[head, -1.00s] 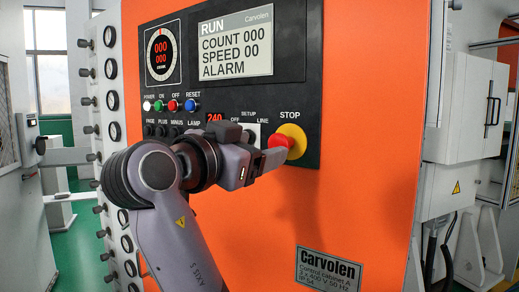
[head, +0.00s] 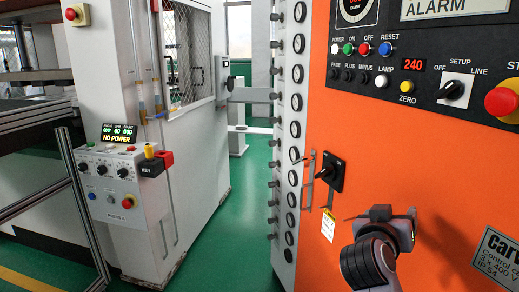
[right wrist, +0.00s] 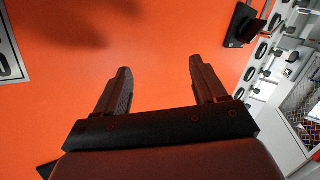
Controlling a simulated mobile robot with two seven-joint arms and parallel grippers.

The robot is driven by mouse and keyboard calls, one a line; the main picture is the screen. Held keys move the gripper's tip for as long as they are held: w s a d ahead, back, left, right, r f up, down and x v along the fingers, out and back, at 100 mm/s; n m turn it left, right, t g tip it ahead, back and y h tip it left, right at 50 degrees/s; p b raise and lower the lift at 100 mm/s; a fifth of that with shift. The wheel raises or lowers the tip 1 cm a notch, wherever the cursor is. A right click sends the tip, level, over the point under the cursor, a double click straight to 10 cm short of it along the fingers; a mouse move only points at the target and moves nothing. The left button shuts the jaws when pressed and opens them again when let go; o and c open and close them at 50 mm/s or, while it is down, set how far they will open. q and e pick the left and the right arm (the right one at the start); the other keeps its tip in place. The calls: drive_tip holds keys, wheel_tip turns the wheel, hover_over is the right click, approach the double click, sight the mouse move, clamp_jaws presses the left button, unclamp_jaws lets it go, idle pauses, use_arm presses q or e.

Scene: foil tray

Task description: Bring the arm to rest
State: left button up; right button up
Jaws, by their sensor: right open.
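My right gripper (head: 394,218) is low in front of the orange control cabinet (head: 440,190), at the lower right of the head view. In the right wrist view its two dark fingers (right wrist: 160,72) stand wide apart with nothing between them, against a bare part of the orange panel. It is clear of the red stop button (head: 501,101), which sits on a yellow ring at the right edge of the head view. Most of my right arm is out of the picture. My left gripper is not in view.
A grey control box (head: 118,190) with a "NO POWER" display stands further left. The green floor (head: 235,225) between is clear.

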drive_tip(key=s+a+f+n+y, duration=0.2)
drive_tip(key=s+f+n+y, duration=0.15)
drive_tip(key=f, duration=0.75)
drive_tip(key=s+a+f+n+y, duration=0.2)
drive_tip(key=s+f+y, duration=0.2)
drive_tip(key=f, duration=0.8)
drive_tip(key=s+a+f+g+y, duration=0.1)
drive_tip(key=s+f+y, duration=0.1)
drive_tip(key=s+f, duration=0.3)
drive_tip(key=s+a+f+g+y, duration=0.1)
drive_tip(key=s+f, duration=0.5)
drive_tip(key=s, duration=0.7)
drive_tip(key=shift+s+f+y, duration=0.25)
drive_tip(key=shift+f+y, duration=0.05)
drive_tip(key=shift+y, duration=0.45)
drive_tip(key=shift+n+g, duration=0.25)
drive_tip(key=shift+g, duration=0.05)
